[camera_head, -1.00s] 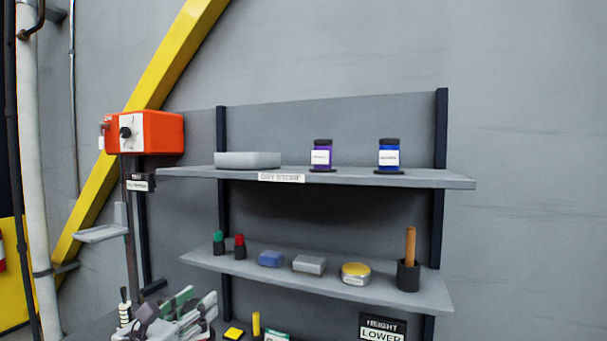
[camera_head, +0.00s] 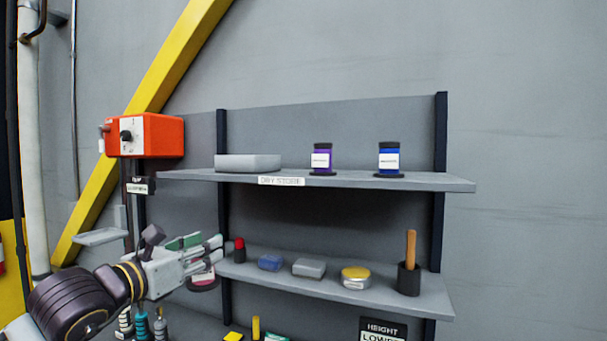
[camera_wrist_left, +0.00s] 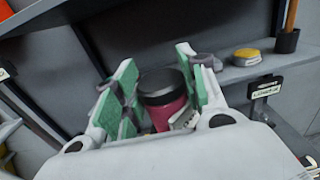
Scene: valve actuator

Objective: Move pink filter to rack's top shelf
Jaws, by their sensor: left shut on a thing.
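My left gripper (camera_head: 205,256) is at the left end of the lower shelf in the head view. It is shut on the pink filter (camera_wrist_left: 168,106), a pink-red jar with a black lid, seen between the green-padded fingers in the left wrist view. In the head view only the lower part of the pink filter (camera_head: 203,280) shows under the fingers. The rack's top shelf (camera_head: 350,181) is above and to the right of the gripper. It carries a grey tray (camera_head: 247,162), a purple filter (camera_head: 321,159) and a blue filter (camera_head: 389,158). My right gripper is not in view.
The lower shelf (camera_head: 330,290) holds a red-topped item (camera_head: 239,250), a blue block (camera_head: 270,263), a grey block (camera_head: 309,268), a yellow-lidded tin (camera_head: 355,277) and a black cup with a wooden handle (camera_head: 409,276). An orange box (camera_head: 152,135) stands left. The top shelf has bare gaps between its items.

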